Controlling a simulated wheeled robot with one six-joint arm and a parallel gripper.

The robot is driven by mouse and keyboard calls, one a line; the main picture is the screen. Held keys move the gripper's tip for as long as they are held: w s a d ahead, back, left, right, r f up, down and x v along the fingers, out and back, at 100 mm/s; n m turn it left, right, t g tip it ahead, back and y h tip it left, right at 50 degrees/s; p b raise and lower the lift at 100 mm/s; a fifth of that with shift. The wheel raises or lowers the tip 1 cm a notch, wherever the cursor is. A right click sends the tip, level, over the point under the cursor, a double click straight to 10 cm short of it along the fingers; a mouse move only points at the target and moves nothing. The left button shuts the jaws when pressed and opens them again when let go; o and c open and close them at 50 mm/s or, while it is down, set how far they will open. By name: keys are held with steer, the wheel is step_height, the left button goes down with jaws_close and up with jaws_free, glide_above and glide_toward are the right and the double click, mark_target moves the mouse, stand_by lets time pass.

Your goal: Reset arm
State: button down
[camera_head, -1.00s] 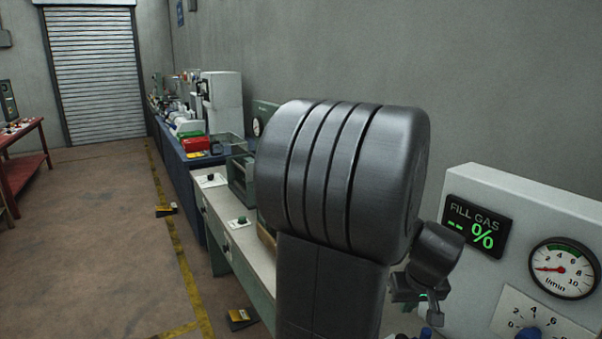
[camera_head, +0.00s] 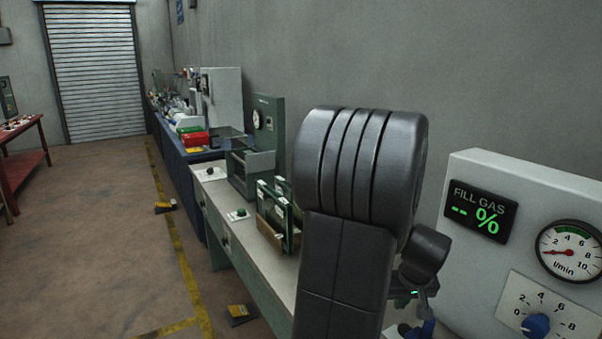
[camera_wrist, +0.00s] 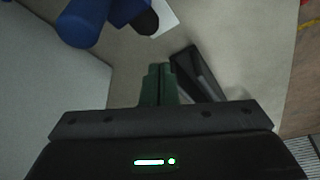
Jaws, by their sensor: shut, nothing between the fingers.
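In the wrist view my gripper (camera_wrist: 161,72) points at a pale bench top, with its two dark green fingers together and nothing between them. A dark bar-shaped thing (camera_wrist: 195,72) lies just right of the fingertips; I cannot tell if it touches them. In the head view my dark arm (camera_head: 345,230) stands in the middle and hides part of the bench. The wrist end shows low at the right of the arm, and the fingers cannot be made out there.
A fill gas panel (camera_head: 535,185) with a gauge and blue knob stands close at right. A wooden rack with framed panes (camera_head: 275,230) sits on the bench left of my arm. Blue parts (camera_wrist: 90,20) show at the wrist view's top left. The floor (camera_head: 80,240) at left is open.

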steer(key=r+p, duration=0.1)
steer(key=w+r+p, duration=0.1)
steer(key=r, duration=0.1)
steer(key=a+r+p, duration=0.1)
steer(key=p, duration=0.1)
steer(key=shift+w+r, duration=0.25)
steer(key=shift+r, duration=0.15)
